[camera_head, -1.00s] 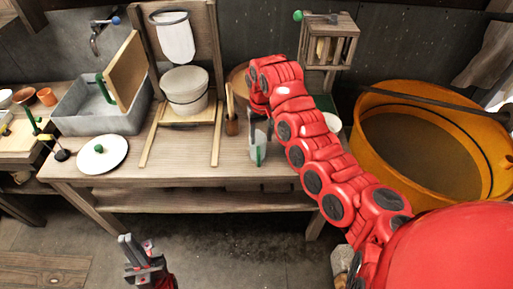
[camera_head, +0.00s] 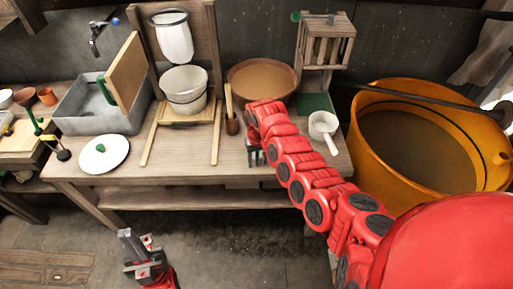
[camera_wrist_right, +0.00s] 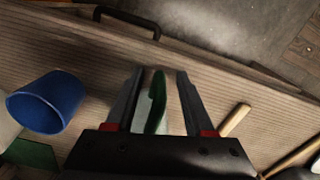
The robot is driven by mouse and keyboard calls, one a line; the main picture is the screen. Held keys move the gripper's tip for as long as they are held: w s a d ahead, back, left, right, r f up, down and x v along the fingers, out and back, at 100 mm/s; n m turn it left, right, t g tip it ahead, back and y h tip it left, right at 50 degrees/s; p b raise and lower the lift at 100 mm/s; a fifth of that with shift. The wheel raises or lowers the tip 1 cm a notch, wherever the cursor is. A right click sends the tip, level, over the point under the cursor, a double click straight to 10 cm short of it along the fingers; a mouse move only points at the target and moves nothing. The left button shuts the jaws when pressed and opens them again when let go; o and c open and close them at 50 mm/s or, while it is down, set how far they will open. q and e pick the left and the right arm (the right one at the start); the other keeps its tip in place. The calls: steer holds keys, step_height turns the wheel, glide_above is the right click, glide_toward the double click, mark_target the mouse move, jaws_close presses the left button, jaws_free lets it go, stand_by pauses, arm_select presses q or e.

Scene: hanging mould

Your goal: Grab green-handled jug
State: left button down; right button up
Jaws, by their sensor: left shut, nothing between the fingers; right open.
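The jug with a green handle (camera_wrist_right: 157,100) shows in the right wrist view, standing on the wooden bench between the fingers of my right gripper (camera_wrist_right: 157,72). Its green handle and pale body lie between the two spread fingers, and I cannot tell whether they touch it. In the head view, my right gripper (camera_head: 256,158) points down at the bench's front part, and it and the arm hide the jug. My left gripper (camera_head: 135,245) is shut and empty, low over the floor in front of the bench.
A blue cup (camera_wrist_right: 47,103) stands left of the fingers in the wrist view. The bench (camera_head: 180,165) also holds a brown bowl (camera_head: 262,78), a white dipper (camera_head: 324,124), a white lid (camera_head: 103,154) and a grey sink (camera_head: 92,118). An orange tub (camera_head: 375,150) stands right.

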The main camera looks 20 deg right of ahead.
steer(key=shift+f, duration=0.95)
jaws_close()
stand_by(0.7)
